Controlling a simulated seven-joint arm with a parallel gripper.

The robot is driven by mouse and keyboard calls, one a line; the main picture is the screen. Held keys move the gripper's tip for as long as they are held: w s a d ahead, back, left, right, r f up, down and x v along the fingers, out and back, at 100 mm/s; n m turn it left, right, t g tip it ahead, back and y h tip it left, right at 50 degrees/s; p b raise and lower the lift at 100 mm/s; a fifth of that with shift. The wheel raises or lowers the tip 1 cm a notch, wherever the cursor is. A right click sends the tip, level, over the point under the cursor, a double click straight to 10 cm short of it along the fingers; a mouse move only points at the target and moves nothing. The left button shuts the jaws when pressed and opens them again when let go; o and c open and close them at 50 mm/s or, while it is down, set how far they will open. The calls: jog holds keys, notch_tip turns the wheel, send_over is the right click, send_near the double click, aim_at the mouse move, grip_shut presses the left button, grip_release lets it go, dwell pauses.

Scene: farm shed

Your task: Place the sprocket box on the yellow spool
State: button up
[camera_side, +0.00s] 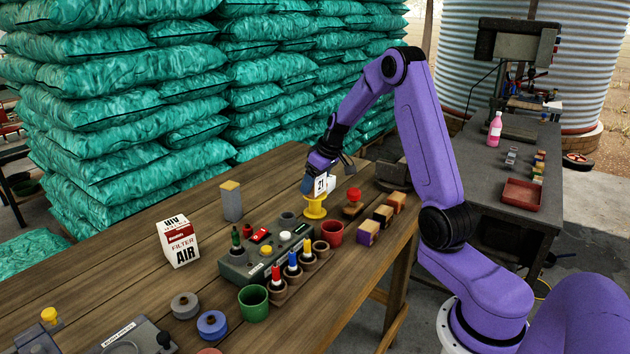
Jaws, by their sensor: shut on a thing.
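The yellow spool (315,211) stands upright on the wooden table, behind a red cup. A small white box marked "21" (321,186), which I take to be the sprocket box, is directly above the spool. My gripper (316,181) reaches down from above and is shut on this box. The box looks roughly upright, and its lower edge meets the spool's top in the picture. I cannot tell whether they touch or a small gap is left. The gripper hides part of the box's left side.
The red cup (332,232), a grey control box (268,254) and a red-topped stamp (353,202) stand close around the spool. Wooden blocks (368,232) lie to the right. An air filter carton (179,241) and a grey block (231,201) stand left. The table's left part has bare room.

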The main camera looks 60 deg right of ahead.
jog(key=o, duration=1.1)
jog(key=shift+f, duration=0.1)
jog(key=v, duration=1.2)
jog(key=s+a+f+n+g+y, duration=0.1)
jog(key=s+a+n, duration=0.3)
jog(key=a, duration=0.8)
jog(key=s+a+f+n+g+y, duration=0.15)
jog(key=s+a, duration=0.35)
jog(key=a, duration=0.6)
jog(key=s+a+f+n, duration=0.1)
jog(key=s+n, duration=0.1)
jog(key=s, duration=0.5)
jog(key=s+a+n+g+h, duration=0.1)
jog(key=s+a+n, duration=0.1)
jog(key=s, duration=0.5)
jog(key=s+a+f+n+g+h, duration=0.1)
jog(key=s+a+n, duration=0.1)
jog(key=s, duration=0.6)
jog(key=shift+a+f+n, duration=0.15)
jog(key=shift+f+n, duration=0.15)
jog(key=shift+n, duration=0.25)
